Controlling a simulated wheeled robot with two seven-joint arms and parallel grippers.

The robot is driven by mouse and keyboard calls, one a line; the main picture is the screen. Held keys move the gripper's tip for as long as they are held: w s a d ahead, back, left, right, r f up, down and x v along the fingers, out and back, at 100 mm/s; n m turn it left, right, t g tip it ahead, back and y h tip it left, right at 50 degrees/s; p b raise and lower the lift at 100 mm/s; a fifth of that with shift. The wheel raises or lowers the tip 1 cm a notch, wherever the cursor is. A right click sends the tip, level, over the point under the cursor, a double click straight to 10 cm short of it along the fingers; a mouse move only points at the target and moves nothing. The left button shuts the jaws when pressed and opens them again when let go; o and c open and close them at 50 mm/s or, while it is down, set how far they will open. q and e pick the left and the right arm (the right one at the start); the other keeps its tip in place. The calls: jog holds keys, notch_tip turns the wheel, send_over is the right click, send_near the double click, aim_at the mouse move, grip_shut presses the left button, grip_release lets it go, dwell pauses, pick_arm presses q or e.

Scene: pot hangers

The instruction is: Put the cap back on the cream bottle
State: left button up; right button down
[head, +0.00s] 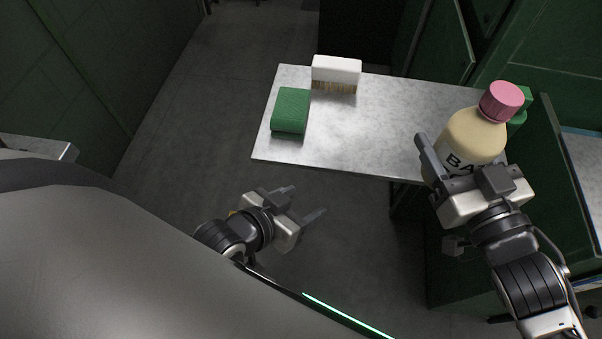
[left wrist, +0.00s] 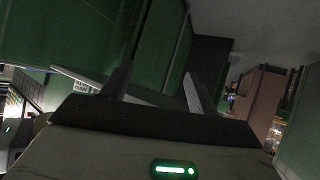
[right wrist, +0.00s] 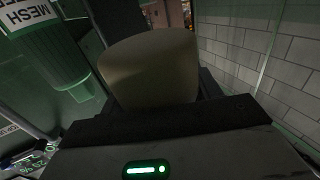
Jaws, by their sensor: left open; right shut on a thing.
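The cream bottle (head: 474,136) is upright at the right end of the grey table, with dark letters on its front. A pink cap (head: 501,101) sits at its top; I cannot tell how tightly it is seated. My right gripper (head: 463,158) is shut on the bottle's body from the near side. The bottle also fills the middle of the right wrist view (right wrist: 150,65). My left gripper (head: 306,200) is open and empty, in front of and below the table's near edge. Its two spread fingers show in the left wrist view (left wrist: 158,78).
A green sponge (head: 291,110) and a white brush (head: 336,73) lie on the left part of the grey table (head: 385,125). The table's middle is clear. Green cabinets stand at the right.

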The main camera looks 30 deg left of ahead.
jog(key=shift+d+r+h, duration=0.1)
jog(key=shift+r+h, duration=0.2)
jog(key=shift+r, duration=0.05)
jog(key=s+d+f+m+t+h, duration=0.1)
jog(key=d+m+t+h, duration=0.3)
jog(key=d+m+h, duration=0.4)
jog(key=d+h, duration=0.3)
jog(key=d, duration=0.3)
jog(key=shift+f, duration=0.25)
jog(key=shift+a, duration=0.1)
